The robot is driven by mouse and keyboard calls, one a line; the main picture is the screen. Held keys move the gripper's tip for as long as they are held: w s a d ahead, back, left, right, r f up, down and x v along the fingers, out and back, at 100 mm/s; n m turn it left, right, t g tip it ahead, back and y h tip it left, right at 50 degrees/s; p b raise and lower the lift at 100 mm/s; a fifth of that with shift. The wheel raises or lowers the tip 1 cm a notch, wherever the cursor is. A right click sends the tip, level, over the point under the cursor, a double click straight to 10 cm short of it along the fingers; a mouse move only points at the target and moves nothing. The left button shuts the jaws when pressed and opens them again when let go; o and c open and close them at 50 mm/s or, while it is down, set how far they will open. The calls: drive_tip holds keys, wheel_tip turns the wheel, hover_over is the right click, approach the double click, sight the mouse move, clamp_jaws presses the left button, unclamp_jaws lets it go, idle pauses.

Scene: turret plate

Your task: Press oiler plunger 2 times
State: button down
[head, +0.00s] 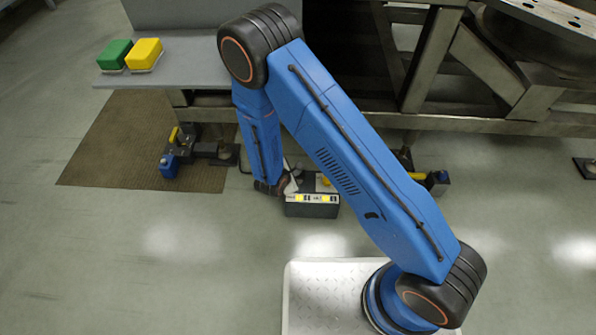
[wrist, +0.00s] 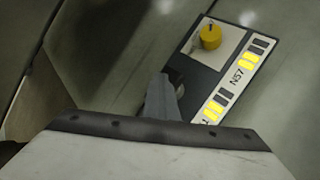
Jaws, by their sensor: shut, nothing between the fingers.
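A dark box (head: 312,210) with a white strip and yellow marks sits low, in front of the bench frame. In the wrist view, a yellow round knob (wrist: 210,37), which looks like the oiler plunger, stands on a pale plate on top of this box (wrist: 208,75). A bit of yellow (head: 325,181) shows behind the strip in the head view, partly hidden by my arm. My gripper (wrist: 163,92) is shut and empty. In the wrist view its tips lie below and left of the knob, apart from it. In the head view my gripper (head: 291,184) is at the box's left end.
A grey table (head: 190,70) at the upper left carries a green block (head: 115,54) and a yellow block (head: 144,53). Below it, a blue-and-black fitting (head: 170,165) sits over a brown mat (head: 110,150). A heavy metal frame (head: 470,120) stands behind the box.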

drive_tip(key=shift+w+r, duration=0.25)
drive_tip(key=shift+r, duration=0.3)
drive_tip(key=shift+w+r, duration=0.2)
drive_tip(key=shift+r, duration=0.35)
drive_tip(key=shift+d+r, duration=0.1)
drive_tip(key=shift+r, duration=0.05)
drive_tip(key=shift+s, duration=0.1)
wheel_tip(320, 180, up, 5)
drive_tip(key=shift+s+f, duration=0.1)
drive_tip(key=shift+s, duration=0.05)
drive_tip(key=shift+s, duration=0.1)
idle(0.6)
